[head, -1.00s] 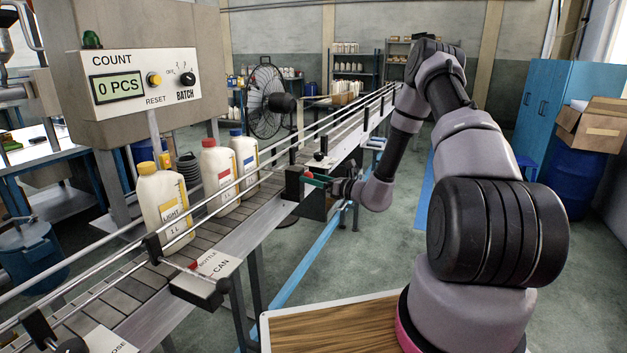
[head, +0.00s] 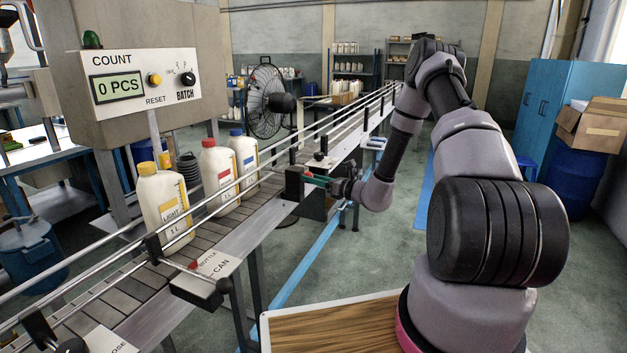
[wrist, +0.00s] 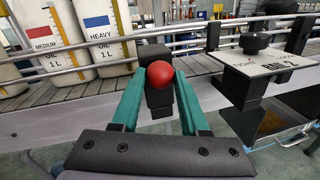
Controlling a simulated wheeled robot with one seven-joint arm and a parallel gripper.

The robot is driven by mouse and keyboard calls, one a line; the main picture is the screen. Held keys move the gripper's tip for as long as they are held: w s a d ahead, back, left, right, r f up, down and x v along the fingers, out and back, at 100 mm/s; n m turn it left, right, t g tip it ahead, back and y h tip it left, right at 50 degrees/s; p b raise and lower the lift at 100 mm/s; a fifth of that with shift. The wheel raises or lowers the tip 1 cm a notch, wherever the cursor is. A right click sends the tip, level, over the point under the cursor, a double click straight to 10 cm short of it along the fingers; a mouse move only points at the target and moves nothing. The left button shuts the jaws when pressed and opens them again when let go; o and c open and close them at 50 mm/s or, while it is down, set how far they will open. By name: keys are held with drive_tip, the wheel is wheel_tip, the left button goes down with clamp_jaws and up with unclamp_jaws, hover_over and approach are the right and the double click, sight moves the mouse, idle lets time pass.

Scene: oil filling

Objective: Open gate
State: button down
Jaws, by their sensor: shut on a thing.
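The gate's handle shows in the wrist view as a red ball knob (wrist: 160,76) in front of a dark upright block (wrist: 159,100) at the conveyor's near edge. My gripper (wrist: 160,62) has teal fingers on both sides of the knob and block, and it is closed on them. In the head view my gripper (head: 312,179) reaches the conveyor's right side from the right, at a black block (head: 294,183). The knob is small there and partly covered by the fingers. Whether the gate is open or shut cannot be told.
Oil bottles with yellow (head: 164,208), red (head: 220,176) and blue (head: 244,158) caps stand on the conveyor (head: 120,289) behind metal guide rails. A labelled plate with a black knob (wrist: 254,42) is right of my gripper. A counter box (head: 142,85) reads 0 PCS.

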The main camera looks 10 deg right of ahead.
idle(0.8)
drive_tip(key=w+d+v, duration=0.1)
drive_tip(key=d+v, duration=0.1)
drive_tip(key=v, duration=1.1)
drive_tip(key=shift+w, duration=0.35)
drive_tip(key=shift+c, duration=2.2)
unclamp_jaws()
drive_tip(key=v, duration=1)
drive_tip(key=shift+s+d, duration=0.2)
drive_tip(key=shift+s, duration=0.05)
